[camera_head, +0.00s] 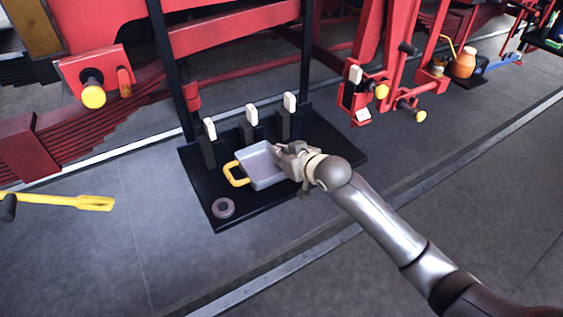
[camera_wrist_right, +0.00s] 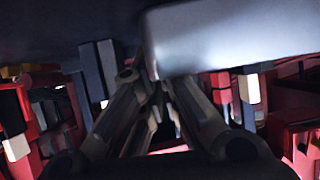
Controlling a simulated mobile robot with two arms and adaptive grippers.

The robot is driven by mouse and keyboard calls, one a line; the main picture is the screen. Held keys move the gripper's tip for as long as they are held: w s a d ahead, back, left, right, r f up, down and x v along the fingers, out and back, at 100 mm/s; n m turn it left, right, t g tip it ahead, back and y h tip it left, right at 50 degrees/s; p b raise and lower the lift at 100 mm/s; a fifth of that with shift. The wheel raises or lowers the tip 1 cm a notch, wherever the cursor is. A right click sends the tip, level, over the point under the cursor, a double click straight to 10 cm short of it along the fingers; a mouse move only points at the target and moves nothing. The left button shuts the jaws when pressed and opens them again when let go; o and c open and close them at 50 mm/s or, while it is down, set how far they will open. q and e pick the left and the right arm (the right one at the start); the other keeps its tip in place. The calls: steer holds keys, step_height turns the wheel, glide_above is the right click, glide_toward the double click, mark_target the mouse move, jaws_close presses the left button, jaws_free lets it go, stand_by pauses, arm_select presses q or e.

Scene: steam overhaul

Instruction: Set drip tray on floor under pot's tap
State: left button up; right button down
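The drip tray (camera_head: 262,166) is a shallow grey-blue pan with a yellow handle (camera_head: 235,174) on its left side. It is over the black board, and whether it rests there or is slightly raised is hard to tell. My right gripper (camera_head: 280,150) is at the tray's right rim. In the right wrist view the fingers (camera_wrist_right: 158,82) converge at the edge of the grey tray (camera_wrist_right: 235,38) and look shut on it; the exact contact is dark. My left gripper is not in view. I cannot tell which fitting is the pot's tap.
The black board (camera_head: 315,170) carries several white-tipped upright blocks (camera_head: 252,116) and a grey ring (camera_head: 223,208). Red machinery with yellow knobs (camera_head: 93,96) stands behind. An orange pot (camera_head: 464,62) is far right. A yellow tool (camera_head: 92,203) is at left. Grey floor is clear in front.

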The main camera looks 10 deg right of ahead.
steer(key=shift+w+d+f+p, duration=0.1)
steer(key=shift+f+p, duration=0.35)
steer(key=shift+f, duration=1.2)
steer(key=c, duration=2.1)
jaws_free()
steer(key=shift+f, duration=0.2)
steer(key=o, duration=0.5)
steer(key=shift+c, duration=0.2)
steer(key=shift+r, duration=0.15)
